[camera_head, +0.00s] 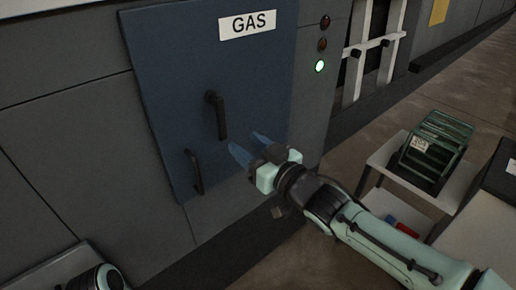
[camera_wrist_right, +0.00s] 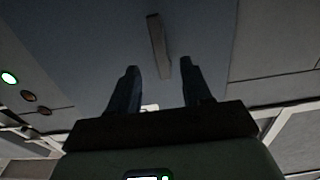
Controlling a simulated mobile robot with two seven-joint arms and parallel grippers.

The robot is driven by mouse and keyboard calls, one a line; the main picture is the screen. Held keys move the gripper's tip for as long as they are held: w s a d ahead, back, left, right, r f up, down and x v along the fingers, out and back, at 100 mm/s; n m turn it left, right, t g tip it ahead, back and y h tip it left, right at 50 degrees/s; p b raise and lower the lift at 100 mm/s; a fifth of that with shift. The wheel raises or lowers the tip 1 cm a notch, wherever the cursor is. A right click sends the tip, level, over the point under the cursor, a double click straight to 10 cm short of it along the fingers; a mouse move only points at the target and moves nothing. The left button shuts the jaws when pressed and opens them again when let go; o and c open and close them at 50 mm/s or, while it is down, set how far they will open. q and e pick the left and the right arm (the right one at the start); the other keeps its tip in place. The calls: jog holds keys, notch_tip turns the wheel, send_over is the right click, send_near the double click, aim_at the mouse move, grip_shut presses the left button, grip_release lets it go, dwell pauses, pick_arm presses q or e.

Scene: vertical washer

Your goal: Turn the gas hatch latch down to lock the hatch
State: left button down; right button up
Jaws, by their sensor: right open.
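The gas hatch is a blue panel (camera_head: 175,70) with a white GAS label (camera_head: 247,25), lying flat against the grey machine front. A black latch (camera_head: 217,115) on it is fixed at its upper end and hangs nearly straight down. A black handle (camera_head: 194,172) sits lower left. My right gripper (camera_head: 246,144) is open and empty, just right of and below the latch, and apart from it. In the wrist view, a dark bar (camera_wrist_right: 158,46) shows beyond the open fingers (camera_wrist_right: 162,85); which of the two it is, I cannot tell. My left gripper is out of view.
Three indicator lamps (camera_head: 323,45) sit right of the hatch; the lowest glows green-white. A white cart (camera_head: 385,155) with a dark green crate (camera_head: 437,145) stands on the right. Floor shows between the machine and cart.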

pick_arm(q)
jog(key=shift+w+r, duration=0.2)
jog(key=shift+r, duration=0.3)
pick_arm(e)
jog(key=shift+v, duration=1.4)
